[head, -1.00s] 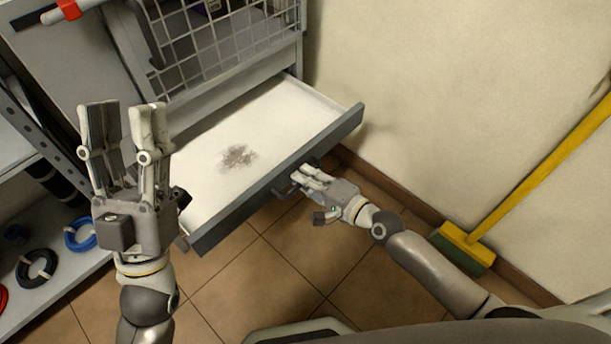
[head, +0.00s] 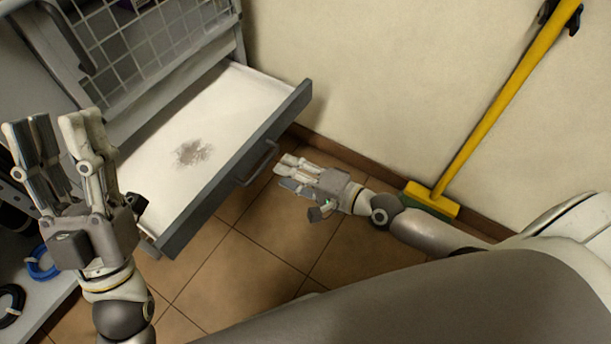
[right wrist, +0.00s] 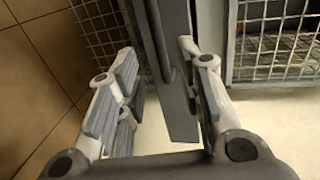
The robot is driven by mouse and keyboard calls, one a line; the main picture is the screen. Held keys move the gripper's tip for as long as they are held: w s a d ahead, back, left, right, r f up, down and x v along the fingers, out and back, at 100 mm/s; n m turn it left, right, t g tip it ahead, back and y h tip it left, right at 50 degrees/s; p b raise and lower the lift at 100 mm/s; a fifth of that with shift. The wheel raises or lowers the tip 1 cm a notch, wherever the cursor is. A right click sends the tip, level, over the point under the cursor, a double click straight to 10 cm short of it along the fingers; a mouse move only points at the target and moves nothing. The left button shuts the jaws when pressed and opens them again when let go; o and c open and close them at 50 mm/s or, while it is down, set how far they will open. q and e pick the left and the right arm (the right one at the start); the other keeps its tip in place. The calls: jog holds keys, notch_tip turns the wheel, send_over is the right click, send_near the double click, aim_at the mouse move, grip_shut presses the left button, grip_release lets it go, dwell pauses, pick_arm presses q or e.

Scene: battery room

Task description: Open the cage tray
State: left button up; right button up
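The cage tray (head: 225,115) is a white drawer with a dark grey front, pulled well out below the wire cage. Its bar handle (head: 258,163) is on the front face. My right gripper (head: 284,172) is open and empty, just off the handle with a small gap to it. In the right wrist view the grey tray front (right wrist: 178,95) shows beyond and between the spread fingers. My left gripper (head: 57,120) is raised with its fingers up, open and empty, left of the tray in the picture.
The wire cage (head: 150,35) stands above the tray. A yellow-handled broom (head: 480,140) leans on the beige wall at right. Blue cable (head: 42,264) and black cable (head: 10,303) coils lie on a shelf at lower left. Tiled floor is clear before the tray.

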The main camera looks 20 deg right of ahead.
jog(key=shift+v, duration=2.2)
